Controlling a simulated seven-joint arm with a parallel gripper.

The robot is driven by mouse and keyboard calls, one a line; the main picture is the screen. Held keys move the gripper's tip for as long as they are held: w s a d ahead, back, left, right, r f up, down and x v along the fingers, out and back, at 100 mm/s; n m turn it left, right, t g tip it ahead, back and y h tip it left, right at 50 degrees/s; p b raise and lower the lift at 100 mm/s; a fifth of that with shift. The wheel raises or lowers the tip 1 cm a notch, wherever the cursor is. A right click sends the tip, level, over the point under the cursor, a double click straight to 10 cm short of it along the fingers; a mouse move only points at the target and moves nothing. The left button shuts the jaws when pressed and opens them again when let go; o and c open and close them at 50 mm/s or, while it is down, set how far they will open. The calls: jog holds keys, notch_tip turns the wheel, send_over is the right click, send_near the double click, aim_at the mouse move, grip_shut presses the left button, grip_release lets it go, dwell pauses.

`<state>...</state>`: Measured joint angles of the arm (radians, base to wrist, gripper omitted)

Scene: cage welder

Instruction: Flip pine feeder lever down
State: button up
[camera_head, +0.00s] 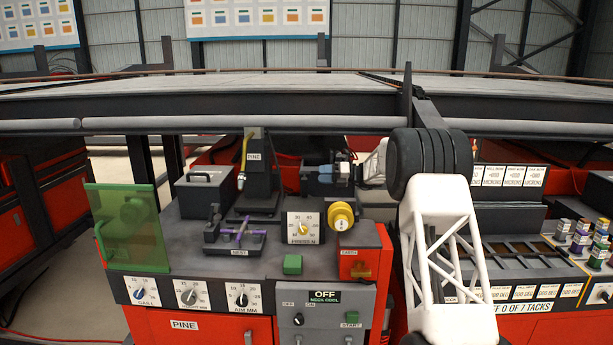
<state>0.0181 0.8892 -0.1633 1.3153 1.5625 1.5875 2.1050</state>
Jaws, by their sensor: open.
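My gripper (312,178) is just right of this post, at the end of my white and black arm reaching in from the lower right. It is dark with light blue parts, points left, and looks empty; its fingers are small and hard to separate from the dark parts behind. I cannot clearly make out the feeder lever; it may be hidden behind the gripper. I cannot tell whether the gripper touches anything.
The grey bench top (275,237) holds a dark box (205,190), a purple cross-shaped part (240,234) in a fixture, a PRESS N dial (304,229), a yellow knob (341,216) and a green button (292,264). A green transparent screen (128,228) stands left. A long beam (230,108) crosses behind.

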aim_at(307, 176)
jog(key=shift+a, duration=3.4)
grip_shut()
